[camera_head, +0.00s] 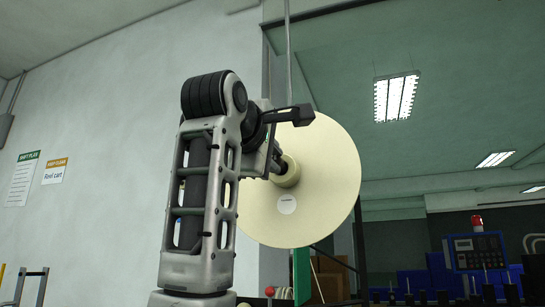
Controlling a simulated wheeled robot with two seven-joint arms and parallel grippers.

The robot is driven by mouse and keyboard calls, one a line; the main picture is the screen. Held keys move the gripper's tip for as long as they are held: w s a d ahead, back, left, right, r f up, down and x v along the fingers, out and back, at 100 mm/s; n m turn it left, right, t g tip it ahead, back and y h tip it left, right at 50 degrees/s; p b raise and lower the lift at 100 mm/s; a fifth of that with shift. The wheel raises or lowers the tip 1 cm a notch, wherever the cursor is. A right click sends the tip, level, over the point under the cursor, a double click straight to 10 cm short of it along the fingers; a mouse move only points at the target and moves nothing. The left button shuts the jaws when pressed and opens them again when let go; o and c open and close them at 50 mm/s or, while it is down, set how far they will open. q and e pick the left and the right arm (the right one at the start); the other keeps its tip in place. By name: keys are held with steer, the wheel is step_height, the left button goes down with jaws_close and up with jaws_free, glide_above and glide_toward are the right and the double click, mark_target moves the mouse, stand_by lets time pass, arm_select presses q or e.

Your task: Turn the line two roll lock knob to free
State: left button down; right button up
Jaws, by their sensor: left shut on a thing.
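A large cream tape roll (325,185) stands upright with its flat face toward me. Its core (289,176) sticks out toward the left at the middle. My left gripper (278,163) is at this core, shut on the roll lock knob there. The knob is mostly hidden by the fingers and wrist, so I cannot make out its marking or how it is turned. My left arm rises from the bottom and covers the roll's left edge. My right gripper is not in view.
A control panel (479,252) with a red lamp (477,222) stands at the lower right. Two notices (22,180) hang on the left wall. The space right of the roll is open.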

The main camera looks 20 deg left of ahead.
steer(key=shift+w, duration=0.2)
arm_select(q)
steer(key=c, duration=1.3)
jaws_free()
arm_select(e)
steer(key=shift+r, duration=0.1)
arm_select(q)
steer(key=shift+s, duration=0.1)
steer(key=s+b, duration=0.2)
steer(key=s, duration=0.3)
steer(key=s+b, duration=0.2)
steer(key=s, duration=0.3)
steer(key=s+b, duration=0.2)
steer(key=s, duration=0.3)
steer(key=shift+s+a+r, duration=0.1)
steer(key=shift+s+a, duration=0.2)
steer(key=shift+s, duration=0.1)
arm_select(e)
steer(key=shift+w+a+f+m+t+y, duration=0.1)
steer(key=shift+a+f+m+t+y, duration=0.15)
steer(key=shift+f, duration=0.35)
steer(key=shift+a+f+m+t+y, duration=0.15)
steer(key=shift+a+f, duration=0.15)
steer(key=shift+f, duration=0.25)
